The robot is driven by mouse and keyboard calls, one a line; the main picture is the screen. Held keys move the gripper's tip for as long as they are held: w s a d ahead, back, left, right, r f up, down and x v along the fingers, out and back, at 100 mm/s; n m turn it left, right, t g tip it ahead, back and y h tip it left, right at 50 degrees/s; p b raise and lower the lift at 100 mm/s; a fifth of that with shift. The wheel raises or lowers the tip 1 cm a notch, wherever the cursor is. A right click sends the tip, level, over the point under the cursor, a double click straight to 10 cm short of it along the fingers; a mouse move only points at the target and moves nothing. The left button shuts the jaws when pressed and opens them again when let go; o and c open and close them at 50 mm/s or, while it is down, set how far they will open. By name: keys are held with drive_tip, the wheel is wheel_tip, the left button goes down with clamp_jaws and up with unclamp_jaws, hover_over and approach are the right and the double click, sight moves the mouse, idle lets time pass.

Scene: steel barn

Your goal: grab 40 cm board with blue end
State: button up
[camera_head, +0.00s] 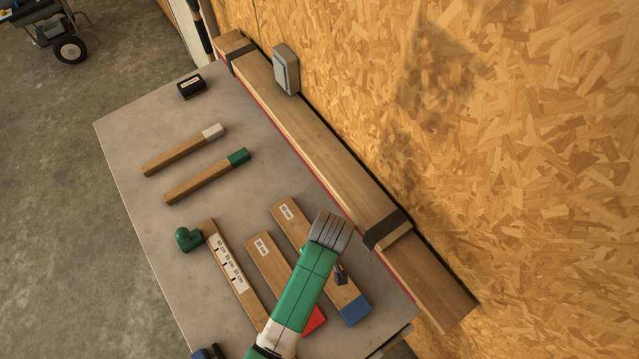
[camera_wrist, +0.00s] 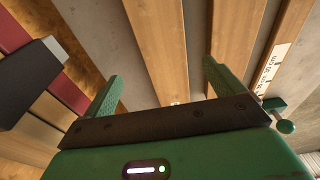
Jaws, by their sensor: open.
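The blue-ended board (camera_head: 287,222) lies flat on the grey table. Its white label is too small to read, and my arm covers part of its middle. My gripper (camera_head: 341,275) is open over this board towards its blue end. In the wrist view, the open green fingers (camera_wrist: 162,82) show with a bare wooden board, seemingly the blue-ended one (camera_wrist: 158,40), running between them in the picture. I cannot tell the height gap. A red-ended board (camera_head: 267,258) lies parallel on the left, partly hidden by my arm; it also shows in the wrist view (camera_wrist: 236,35).
A measuring board (camera_head: 223,262) with a green stop (camera_head: 187,238) lies further left. White-ended (camera_head: 180,152) and green-ended (camera_head: 203,180) sticks and a black box (camera_head: 191,87) lie farther back. A strapped long beam (camera_head: 310,140) runs along the wall at right.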

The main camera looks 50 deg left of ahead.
drive_tip(key=f, duration=0.5)
drive_tip(key=a+f, duration=0.1)
drive_tip(key=f, duration=0.1)
drive_tip(key=shift+s+f, duration=0.25)
drive_tip(key=shift+s, duration=0.1)
drive_tip(key=c, duration=1.3)
wheel_tip(320, 180, up, 10)
